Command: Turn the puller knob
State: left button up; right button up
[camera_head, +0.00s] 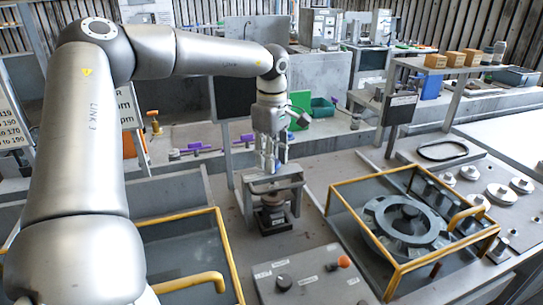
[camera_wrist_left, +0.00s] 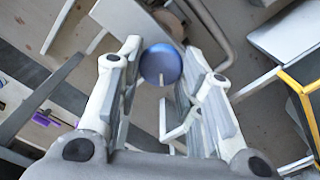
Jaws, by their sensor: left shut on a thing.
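The puller knob (camera_wrist_left: 160,64) is a round blue knob between the fingertips of my left gripper (camera_wrist_left: 162,72) in the left wrist view. In the head view, my left gripper (camera_head: 271,164) points down over the puller (camera_head: 273,186), a grey metal frame around a dark round base. The gripper is shut on the knob, with the fingers on either side of it. The fingers largely hide the knob in the head view. My right gripper is not in view.
A yellow-railed bin (camera_head: 398,262) with a large grey ring-shaped housing (camera_head: 407,222) stands at the right. Another yellow-railed bin (camera_head: 216,262) is at the left. A control panel (camera_head: 311,276) with a black knob and an orange button lies in front. Several metal parts lie at the far right.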

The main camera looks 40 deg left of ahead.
pick_arm(q)
jog(key=shift+w+r, duration=0.1)
dwell(0.4)
jog(key=o, duration=1)
jog(key=shift+o, duration=0.2)
notch_tip(320, 180, up, 12)
